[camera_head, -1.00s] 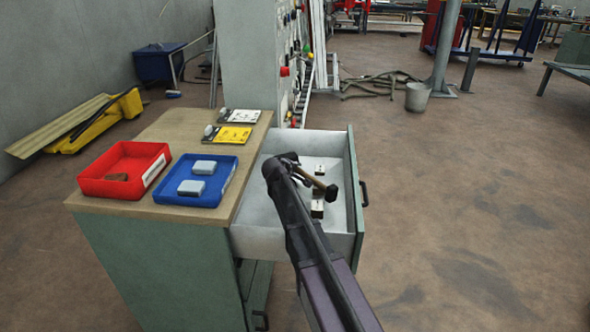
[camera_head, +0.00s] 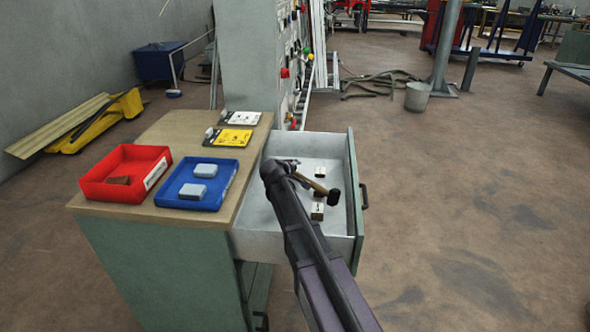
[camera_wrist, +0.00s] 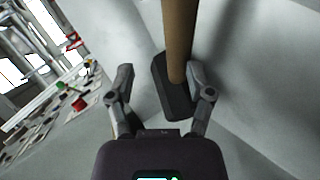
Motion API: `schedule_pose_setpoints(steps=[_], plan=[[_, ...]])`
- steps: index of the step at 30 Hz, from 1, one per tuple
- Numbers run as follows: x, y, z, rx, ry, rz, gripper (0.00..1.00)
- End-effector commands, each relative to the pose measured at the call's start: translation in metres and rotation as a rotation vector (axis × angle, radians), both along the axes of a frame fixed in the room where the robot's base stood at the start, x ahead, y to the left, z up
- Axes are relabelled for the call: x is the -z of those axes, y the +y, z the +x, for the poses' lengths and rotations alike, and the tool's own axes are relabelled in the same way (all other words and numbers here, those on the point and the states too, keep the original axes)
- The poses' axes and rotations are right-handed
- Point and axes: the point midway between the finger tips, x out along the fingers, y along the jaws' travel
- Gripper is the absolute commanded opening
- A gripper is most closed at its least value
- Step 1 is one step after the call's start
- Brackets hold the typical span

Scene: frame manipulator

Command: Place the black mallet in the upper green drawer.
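The upper green drawer (camera_head: 357,186) is pulled out to the right of the cabinet. The black mallet has a brown handle and a black head (camera_head: 334,197); it shows over the drawer's inside, its handle end partly hidden by my gripper (camera_head: 283,168). In the wrist view the mallet's head (camera_wrist: 170,88) lies between the spread fingers of my gripper (camera_wrist: 159,70), with a clear gap on the left and the right finger close to it or touching. The handle (camera_wrist: 179,35) runs up out of that picture. I cannot tell whether the mallet rests on the drawer floor.
On the cabinet top (camera_head: 175,128) are a red tray (camera_head: 125,186), a blue tray (camera_head: 213,200) with two grey boxes, and two cards. A grey column stands behind.

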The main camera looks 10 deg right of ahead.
Motion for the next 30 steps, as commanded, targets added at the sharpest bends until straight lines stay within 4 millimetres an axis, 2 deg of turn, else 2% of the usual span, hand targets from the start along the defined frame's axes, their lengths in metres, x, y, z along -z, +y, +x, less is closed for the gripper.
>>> schedule_pose_setpoints(steps=[1,3,16,22,30], plan=[[-0.009,0.005,-0.008,-0.001,0.000,0.000,0.67],[-0.016,0.010,-0.015,-0.001,0.000,0.000,0.67],[-0.049,0.043,-0.058,0.000,0.000,0.000,0.67],[-0.055,0.051,-0.068,0.002,0.000,0.002,0.67],[-0.056,0.054,-0.070,0.002,-0.001,0.001,0.67]])
